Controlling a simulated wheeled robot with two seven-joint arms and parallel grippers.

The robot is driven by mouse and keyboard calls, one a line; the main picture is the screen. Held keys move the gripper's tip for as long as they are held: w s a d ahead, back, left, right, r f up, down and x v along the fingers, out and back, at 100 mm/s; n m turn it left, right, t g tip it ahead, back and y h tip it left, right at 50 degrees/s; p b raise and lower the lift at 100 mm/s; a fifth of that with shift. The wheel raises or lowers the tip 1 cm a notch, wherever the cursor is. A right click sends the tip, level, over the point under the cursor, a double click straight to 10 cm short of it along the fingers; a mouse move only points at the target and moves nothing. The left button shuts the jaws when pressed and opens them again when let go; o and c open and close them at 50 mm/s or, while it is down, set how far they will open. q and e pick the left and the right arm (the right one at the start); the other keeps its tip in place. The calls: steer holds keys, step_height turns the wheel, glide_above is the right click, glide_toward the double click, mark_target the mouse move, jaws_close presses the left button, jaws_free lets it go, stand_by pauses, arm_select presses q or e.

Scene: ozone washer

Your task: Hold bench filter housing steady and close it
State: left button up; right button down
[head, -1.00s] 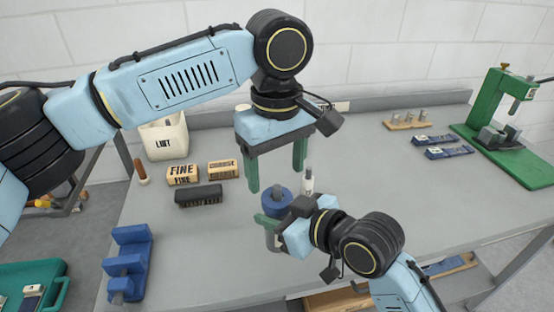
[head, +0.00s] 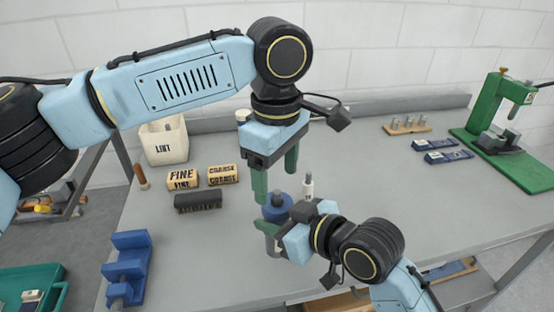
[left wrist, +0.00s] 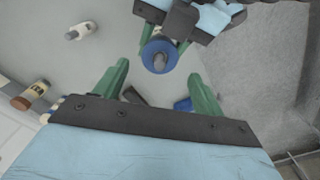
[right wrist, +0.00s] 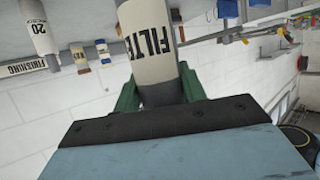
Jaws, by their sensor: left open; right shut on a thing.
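The filter housing has a blue round cap (head: 278,206) with a grey stem on top. The cap also shows in the left wrist view (left wrist: 150,50). The pale body (right wrist: 147,45), lettered "FILT…", fills the top middle of the right wrist view. My right gripper (head: 268,229) is shut around the body below the cap. My left gripper (head: 276,180) points down above the cap, its green fingers apart and empty. In the left wrist view the cap lies just beyond and between the fingertips, apart from them. Whether the cap is fully seated cannot be told.
A small white bottle (head: 308,186) stands right behind the housing. FINE (head: 183,179) and COARSE (head: 222,174) blocks, a dark brush (head: 198,202) and a LINT bin (head: 165,142) are at left. A blue stand (head: 128,268) is front left, a green press (head: 505,130) far right. The bench's right middle is clear.

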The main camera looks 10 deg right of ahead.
mark_target(277, 191)
arm_select(q)
steer(key=shift+f, duration=2.8)
steer(key=shift+c, duration=0.2)
steer(key=c, duration=1)
steer(key=m, duration=0.6)
steer(key=shift+m, duration=0.3)
steer(key=o, duration=1.1)
steer(key=shift+r, duration=2.3)
